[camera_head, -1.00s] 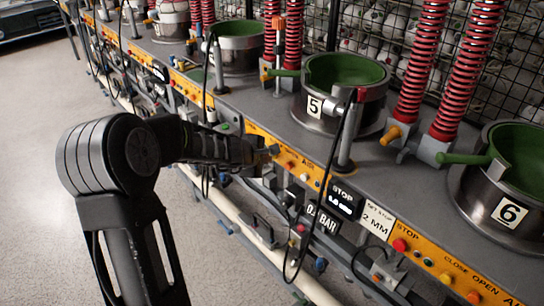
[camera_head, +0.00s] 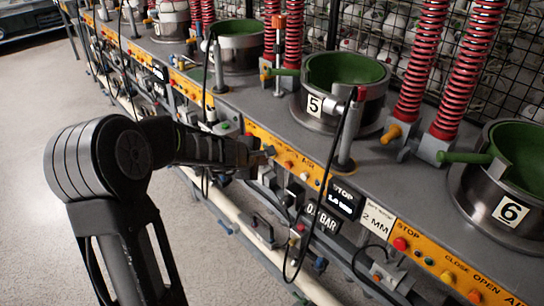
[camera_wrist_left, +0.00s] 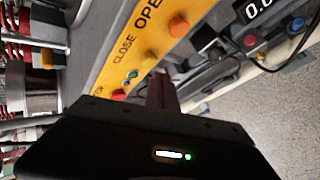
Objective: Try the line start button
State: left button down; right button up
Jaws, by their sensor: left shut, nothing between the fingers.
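My left gripper (camera_head: 268,152) is shut and empty, with its tip close to the yellow button strip (camera_head: 257,133) below station 5. I cannot tell whether it touches a button. In the left wrist view its dark fingers (camera_wrist_left: 162,92) point at the strip, which reads CLOSE and OPE. An orange-red button (camera_wrist_left: 178,25), a yellow button (camera_wrist_left: 149,59) and a red button (camera_wrist_left: 118,95) show there. A green button (camera_head: 224,126) shows left of the gripper in the head view. No label marks a line start button legibly. My right gripper is out of view.
Press pot 5 (camera_head: 345,100) and pot 6 (camera_head: 500,195) stand on the grey bench, with red springs (camera_head: 420,60) behind. A black cable (camera_head: 325,190) hangs over the front edge. Pipes run below. The floor at left is clear.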

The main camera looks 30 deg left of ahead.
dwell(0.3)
pick_arm(q)
jog(key=s, duration=0.2)
jog(key=s+a, duration=0.1)
jog(key=s, duration=0.1)
jog(key=shift+s+a+b, duration=0.2)
jog(key=shift+s+b, duration=0.2)
dwell(0.7)
jog(key=s+d+f+m+g+h, duration=0.15)
jog(key=s+d+f+m, duration=0.25)
jog(key=d+f+m, duration=0.5)
jog(key=s+d+f+m+g+y, duration=0.1)
jog(key=s+d+f+m+g, duration=0.4)
jog(key=f, duration=0.7)
jog(key=s+d+f+m+h, duration=0.1)
jog(key=s+d+f+m, duration=0.1)
jog(key=s+d, duration=0.4)
jog(key=s+d+f+m+g+h, duration=0.1)
jog(key=s+d+f+m+h, duration=0.1)
jog(key=s+d+f, duration=0.3)
jog(key=s+d+f+m+g+h, duration=0.1)
jog(key=s+d+f, duration=0.2)
jog(key=s+d, duration=0.3)
jog(key=d, duration=0.5)
jog(key=shift+s+f+m+h, duration=0.3)
jog(key=shift+f+m+h, duration=0.05)
jog(key=shift+f+m, duration=0.05)
